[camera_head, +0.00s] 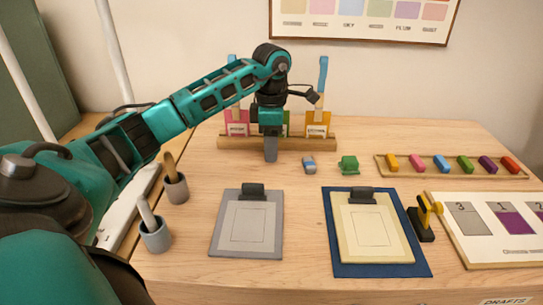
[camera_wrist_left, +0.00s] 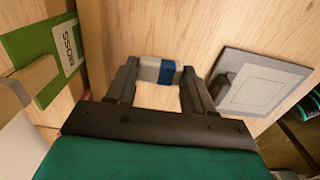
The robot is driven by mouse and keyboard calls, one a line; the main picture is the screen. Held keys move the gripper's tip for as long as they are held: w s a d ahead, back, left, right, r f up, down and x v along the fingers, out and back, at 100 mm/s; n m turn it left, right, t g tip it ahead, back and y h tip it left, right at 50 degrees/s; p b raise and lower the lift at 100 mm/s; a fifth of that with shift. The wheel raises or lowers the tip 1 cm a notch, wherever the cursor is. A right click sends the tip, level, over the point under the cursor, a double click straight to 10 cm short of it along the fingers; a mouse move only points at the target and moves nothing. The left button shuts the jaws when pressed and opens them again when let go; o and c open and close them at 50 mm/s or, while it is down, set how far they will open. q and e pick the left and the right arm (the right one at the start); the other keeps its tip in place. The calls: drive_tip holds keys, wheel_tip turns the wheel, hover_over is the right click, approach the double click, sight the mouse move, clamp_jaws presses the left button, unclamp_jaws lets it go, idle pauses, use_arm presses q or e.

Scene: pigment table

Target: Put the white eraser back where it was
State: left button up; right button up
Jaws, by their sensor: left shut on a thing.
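The white eraser (camera_wrist_left: 158,97) shows as a pale block between the fingers of my left gripper in the left wrist view. My left gripper (camera_head: 270,158) is shut on it, with its fingers pointing down over the table in front of the coloured card rack (camera_head: 230,143). In the head view the front finger hides the eraser. I cannot tell whether the eraser touches the table. My right gripper is in neither view.
A blue-and-white block (camera_head: 309,165) lies right of my gripper, and a green item (camera_head: 349,165) lies further right. A grey clipboard (camera_head: 222,239) and a blue-backed clipboard (camera_head: 333,262) lie nearer. Cups (camera_head: 155,238) stand left. Coloured sticks lie in a tray (camera_head: 455,175).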

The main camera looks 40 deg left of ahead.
use_arm(q)
drive_tip(key=shift+f, duration=1.65)
drive_tip(key=shift+f, duration=0.2)
drive_tip(key=o, duration=0.9)
drive_tip(key=shift+o, duration=0.2)
wheel_tip(320, 180, up, 12)
drive_tip(key=shift+r+p, duration=0.25)
drive_tip(key=shift+p, duration=0.2)
